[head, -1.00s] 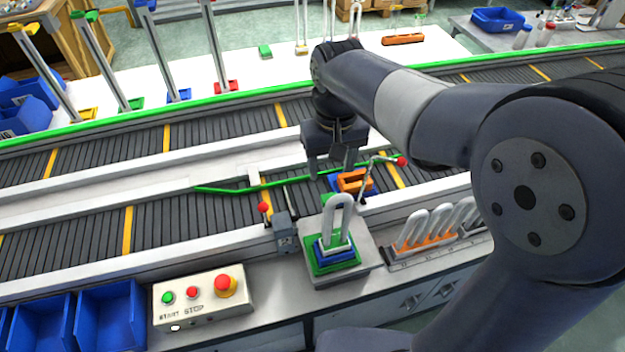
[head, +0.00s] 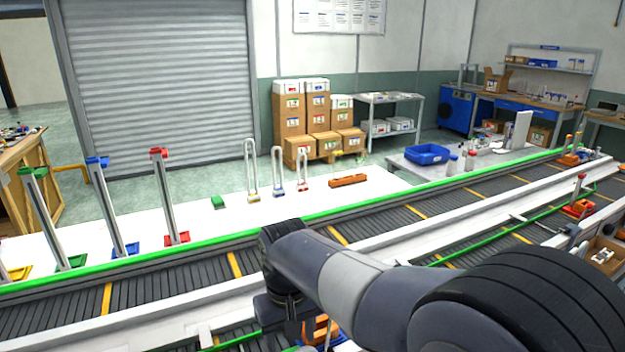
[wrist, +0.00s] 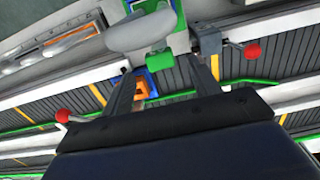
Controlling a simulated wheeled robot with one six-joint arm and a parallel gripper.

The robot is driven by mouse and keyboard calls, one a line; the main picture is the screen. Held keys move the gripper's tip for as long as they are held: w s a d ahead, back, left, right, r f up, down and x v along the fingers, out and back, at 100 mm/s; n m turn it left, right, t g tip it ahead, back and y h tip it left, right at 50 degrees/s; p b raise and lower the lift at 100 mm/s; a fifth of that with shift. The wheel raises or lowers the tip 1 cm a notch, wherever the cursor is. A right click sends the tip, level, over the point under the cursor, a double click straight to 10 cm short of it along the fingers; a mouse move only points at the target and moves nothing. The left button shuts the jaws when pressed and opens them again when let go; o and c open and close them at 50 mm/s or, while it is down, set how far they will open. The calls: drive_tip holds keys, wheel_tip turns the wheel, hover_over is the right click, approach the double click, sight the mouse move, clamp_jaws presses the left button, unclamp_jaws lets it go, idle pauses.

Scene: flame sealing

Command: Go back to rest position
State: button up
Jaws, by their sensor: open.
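My gripper shows in the wrist view (wrist: 170,85), with its two fingers spread apart and nothing between them. A white-grey rounded loop (wrist: 140,32) on a green base (wrist: 160,58) lies beyond the fingertips in that view. An orange block (wrist: 143,88) with blue around it shows between the fingers, farther off. In the head view my arm reaches from the lower right toward the conveyor. The gripper's fingertips are cut off or hidden low in that view. Part of an orange piece (head: 318,330) shows beside the gripper body.
The conveyor (head: 400,215) with green edging crosses the head view. Behind it, a white table (head: 330,205) holds tall tubes on coloured bases and an orange block (head: 348,181). Two red-knobbed levers, left (wrist: 63,115) and right (wrist: 252,51), flank the gripper in the wrist view.

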drive_tip(key=shift+f+b, duration=1.2)
drive_tip(key=shift+f, duration=0.55)
drive_tip(key=shift+r, duration=0.1)
wheel_tip(320, 180, up, 9)
drive_tip(key=p, duration=0.9)
wheel_tip(320, 180, down, 13)
drive_tip(key=b, duration=1.2)
drive_tip(key=shift+r, duration=0.2)
drive_tip(key=w+a+p, duration=0.2)
drive_tip(key=w+a, duration=0.1)
drive_tip(key=w, duration=0.4)
drive_tip(key=shift+a+r+p, duration=0.3)
drive_tip(key=shift+w, duration=0.1)
